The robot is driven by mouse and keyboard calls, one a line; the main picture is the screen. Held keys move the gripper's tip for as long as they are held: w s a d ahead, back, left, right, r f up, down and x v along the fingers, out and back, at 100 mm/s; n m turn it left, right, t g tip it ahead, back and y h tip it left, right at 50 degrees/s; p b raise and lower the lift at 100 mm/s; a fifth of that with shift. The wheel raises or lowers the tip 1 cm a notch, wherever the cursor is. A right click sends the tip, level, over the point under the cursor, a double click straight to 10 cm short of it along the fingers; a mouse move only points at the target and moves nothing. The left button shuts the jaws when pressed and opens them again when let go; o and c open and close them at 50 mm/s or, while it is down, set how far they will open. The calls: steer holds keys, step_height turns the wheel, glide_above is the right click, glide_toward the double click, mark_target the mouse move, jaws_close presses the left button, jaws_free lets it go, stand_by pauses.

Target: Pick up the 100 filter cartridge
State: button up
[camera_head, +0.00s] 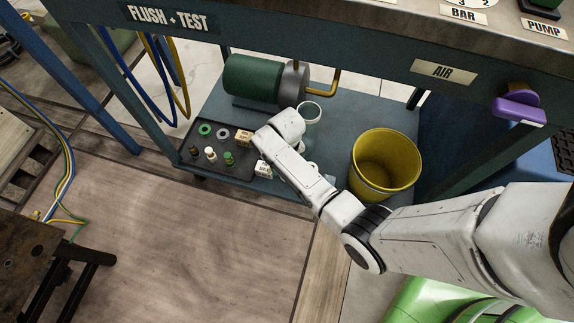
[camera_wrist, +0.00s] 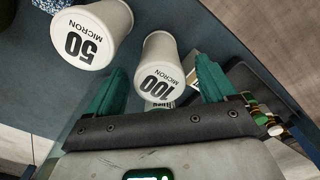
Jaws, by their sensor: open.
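The 100 filter cartridge is a white, slightly tapered cylinder with "100 MICRON" in dark letters (camera_wrist: 161,62). In the wrist view it lies between the two green fingers of my gripper (camera_wrist: 159,72), with a visible gap on each side. My gripper is open and holds nothing. In the head view my own wrist hides the fingers. A white cup-like cylinder (camera_head: 308,112) shows just right of my wrist there, but its label cannot be read. Another pale piece is mostly hidden behind my arm.
A similar "50 MICRON" cartridge (camera_wrist: 88,38) stands left of the 100. The dark tray (camera_head: 228,168) on the lower shelf holds rings, fittings and small boxes. A yellow bucket (camera_head: 384,162) stands right of my arm, and a green cylinder (camera_head: 252,78) lies behind.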

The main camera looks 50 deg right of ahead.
steer(key=shift+c, duration=0.4)
steer(key=c, duration=1.1)
steer(key=shift+r, duration=0.1)
